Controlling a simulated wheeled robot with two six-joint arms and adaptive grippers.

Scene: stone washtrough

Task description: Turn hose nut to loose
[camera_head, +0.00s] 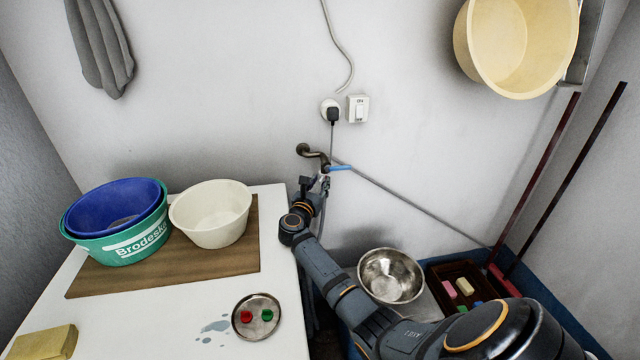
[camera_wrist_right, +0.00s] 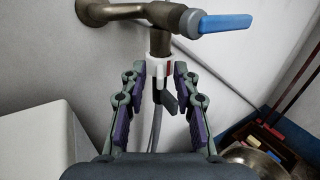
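The brass tap (camera_head: 312,152) sticks out from the back wall, with a blue lever handle (camera_wrist_right: 225,23) pointing right. Under its spout, the whitish hose nut (camera_wrist_right: 153,70) with a red mark shows in the right wrist view. A dark tab (camera_wrist_right: 168,101) and a grey hose (camera_wrist_right: 155,128) hang below it. My right gripper (camera_wrist_right: 161,66) is open, its fingertips on either side of the nut with small gaps visible. In the head view the right gripper (camera_head: 319,184) is just below the tap and hides most of the nut. My left gripper is not in view.
A white counter (camera_head: 160,315) at left bears blue and green basins (camera_head: 125,235), a cream basin (camera_head: 212,215) and a metal dish (camera_head: 257,316). A steel bowl (camera_head: 391,275) and brown tray (camera_head: 440,275) stand lower right. A plugged socket (camera_head: 331,111) is above the tap.

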